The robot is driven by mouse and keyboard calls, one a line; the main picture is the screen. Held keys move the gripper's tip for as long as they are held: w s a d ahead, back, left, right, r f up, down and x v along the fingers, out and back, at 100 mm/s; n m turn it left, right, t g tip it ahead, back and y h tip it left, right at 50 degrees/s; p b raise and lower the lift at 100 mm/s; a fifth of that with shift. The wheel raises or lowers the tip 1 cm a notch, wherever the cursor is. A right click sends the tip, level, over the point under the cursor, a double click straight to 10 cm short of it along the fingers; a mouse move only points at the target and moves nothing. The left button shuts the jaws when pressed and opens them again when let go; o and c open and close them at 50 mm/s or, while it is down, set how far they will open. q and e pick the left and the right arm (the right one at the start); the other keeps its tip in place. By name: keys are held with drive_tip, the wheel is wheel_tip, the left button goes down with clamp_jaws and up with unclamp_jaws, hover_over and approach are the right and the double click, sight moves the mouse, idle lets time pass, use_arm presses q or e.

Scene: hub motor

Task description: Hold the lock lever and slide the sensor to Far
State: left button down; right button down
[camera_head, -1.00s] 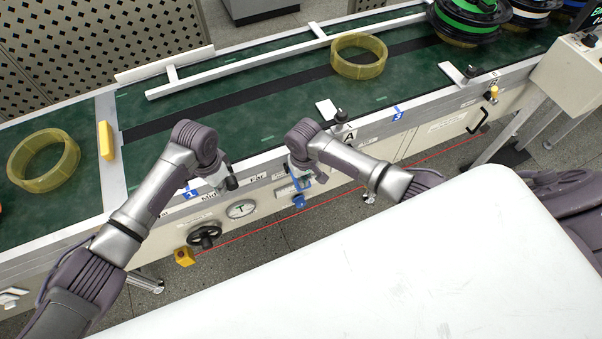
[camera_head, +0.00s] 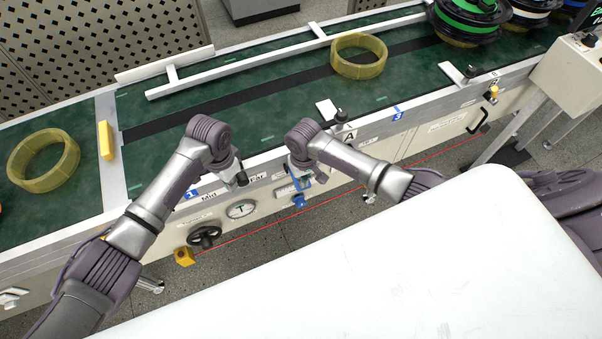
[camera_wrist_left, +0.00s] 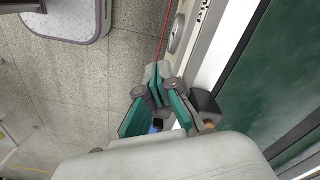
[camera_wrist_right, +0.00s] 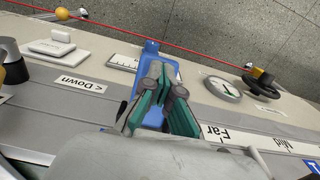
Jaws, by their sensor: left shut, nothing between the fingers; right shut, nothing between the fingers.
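My left gripper (camera_head: 238,178) is shut at the front rail, between the Mid label (camera_head: 209,196) and the Far label (camera_head: 257,177), close to Far. In the left wrist view its closed fingers (camera_wrist_left: 160,100) are beside a black block (camera_wrist_left: 206,106), probably the sensor; contact is unclear. My right gripper (camera_head: 298,178) is shut at the blue lock lever (camera_head: 299,201). In the right wrist view its fingers (camera_wrist_right: 162,85) are in front of the blue lever (camera_wrist_right: 150,52) and hide part of it; I cannot tell whether they press on it.
A round gauge (camera_head: 241,209) and a black handwheel (camera_head: 204,236) are on the panel below the rail. Yellow rings (camera_head: 358,56) lie on the green belt (camera_head: 270,95). A white surface (camera_head: 350,270) is in the foreground.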

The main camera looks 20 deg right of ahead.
sight(244, 177)
use_arm(q)
drive_tip(key=shift+d, duration=0.1)
use_arm(e)
drive_tip(key=shift+s+f, duration=0.25)
drive_tip(key=shift+f, duration=0.1)
use_arm(q)
drive_tip(key=shift+d, duration=1.45)
drive_tip(key=shift+d, duration=0.4)
drive_tip(key=shift+a, duration=0.65)
drive_tip(key=shift+r, duration=4.45)
drive_tip(key=shift+r, duration=0.1)
use_arm(e)
drive_tip(key=shift+r, duration=0.1)
